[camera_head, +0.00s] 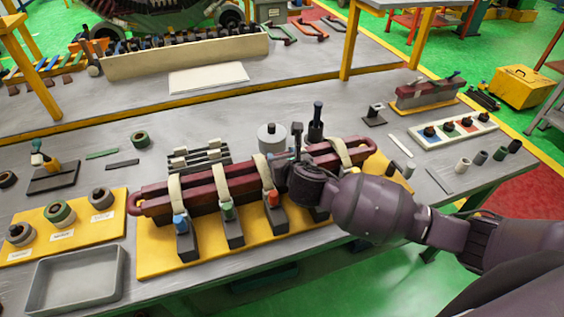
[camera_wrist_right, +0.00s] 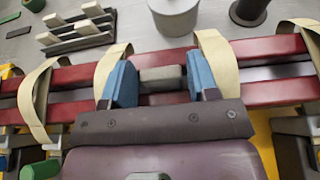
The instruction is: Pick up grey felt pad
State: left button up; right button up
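My right gripper (camera_head: 297,160) is low over the dark red coil bars (camera_head: 222,190) in the head view. In the right wrist view its two blue fingertips (camera_wrist_right: 161,82) are spread apart and point at the bars. A small grey block (camera_wrist_right: 161,78), which looks like the grey felt pad, lies between them at the bars. It nearly fills the gap; whether the fingers touch it cannot be told. In the head view the arm hides this spot. My left gripper is not in view.
Cream straps (camera_head: 265,172) loop over the bars on the yellow board (camera_head: 155,252). Clamps with coloured tops stand along its front. A grey cylinder (camera_head: 271,138) and dark post (camera_head: 316,125) stand behind. A grey tray (camera_head: 75,280) is at front left.

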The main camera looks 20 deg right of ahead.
jog(key=c, duration=0.6)
notch_tip(320, 180, up, 20)
jog(key=shift+r+p, duration=0.1)
jog(key=shift+p, duration=0.6)
